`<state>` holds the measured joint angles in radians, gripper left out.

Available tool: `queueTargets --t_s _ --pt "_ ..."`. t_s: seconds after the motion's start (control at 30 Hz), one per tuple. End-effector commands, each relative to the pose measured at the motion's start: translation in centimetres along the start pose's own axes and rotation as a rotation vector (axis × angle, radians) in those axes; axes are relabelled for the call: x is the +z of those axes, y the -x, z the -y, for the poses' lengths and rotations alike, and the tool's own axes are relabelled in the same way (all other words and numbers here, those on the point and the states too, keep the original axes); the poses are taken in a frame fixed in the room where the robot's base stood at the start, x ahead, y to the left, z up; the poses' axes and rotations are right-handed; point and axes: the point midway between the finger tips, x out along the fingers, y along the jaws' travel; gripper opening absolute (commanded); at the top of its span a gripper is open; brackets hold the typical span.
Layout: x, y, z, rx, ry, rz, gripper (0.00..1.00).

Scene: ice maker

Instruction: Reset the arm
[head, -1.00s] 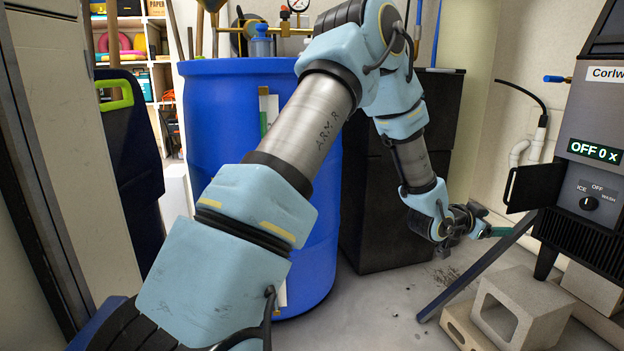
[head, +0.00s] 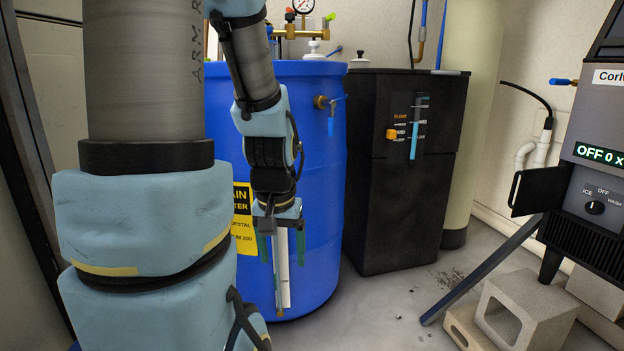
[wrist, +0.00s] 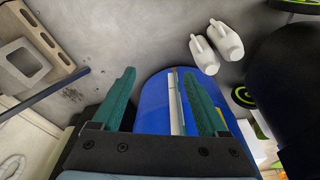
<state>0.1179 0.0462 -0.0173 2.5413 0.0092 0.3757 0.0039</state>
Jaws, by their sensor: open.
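My arm is folded in front of the blue barrel (head: 325,200). My gripper (head: 281,250) hangs downward in front of the barrel, with its two green fingers apart and nothing seen between them. In the wrist view my gripper (wrist: 158,75) is also open, with the barrel (wrist: 157,95) beyond the fingers.
A black cabinet (head: 385,215) with a blue level gauge stands right of the barrel. Concrete blocks (head: 520,310) and a slanted dark bar (head: 480,272) are on the floor at right. Floor before the cabinet is mostly clear.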

Motion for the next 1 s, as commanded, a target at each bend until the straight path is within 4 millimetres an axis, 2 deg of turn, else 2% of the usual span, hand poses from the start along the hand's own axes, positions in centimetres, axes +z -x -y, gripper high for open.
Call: queueTargets --t_s 0.03,0.07,0.37,1.0 --pt "1.8 0.6 0.8 0.000 0.055 0.035 0.77" --pt "2.0 1.6 0.9 0.001 0.064 0.046 0.77" --pt "0.3 8.2 0.7 0.001 0.050 0.041 0.77" --pt "-3.2 27.6 0.8 0.001 0.048 0.039 0.77"
